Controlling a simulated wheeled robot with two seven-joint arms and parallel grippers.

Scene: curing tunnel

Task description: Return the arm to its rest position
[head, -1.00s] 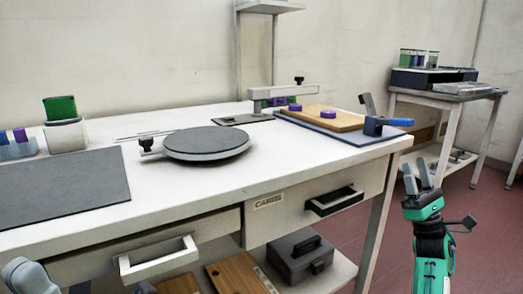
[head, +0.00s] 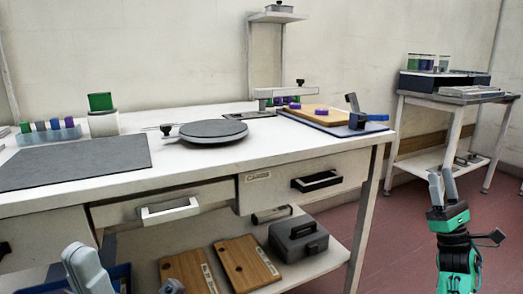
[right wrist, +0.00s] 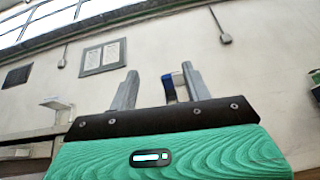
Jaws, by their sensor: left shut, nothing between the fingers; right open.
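My right gripper (head: 442,184) stands upright to the right of the workbench in the head view, clear of the bench, with its fingers apart and nothing between them. In the right wrist view its two grey fingers (right wrist: 158,88) point up toward the wall. My left gripper (head: 82,268) is at the lower left of the head view, in front of the bench; only its grey finger part shows, shut and empty. The workbench (head: 240,165) fills the middle and left of the head view.
A round turntable (head: 213,131), a grey mat (head: 75,163) and a clamp board (head: 340,128) are on the bench. Two drawers show pull handles (head: 170,209). A side table (head: 445,97) stands at the back right. Red floor (head: 400,250) is free around my right gripper.

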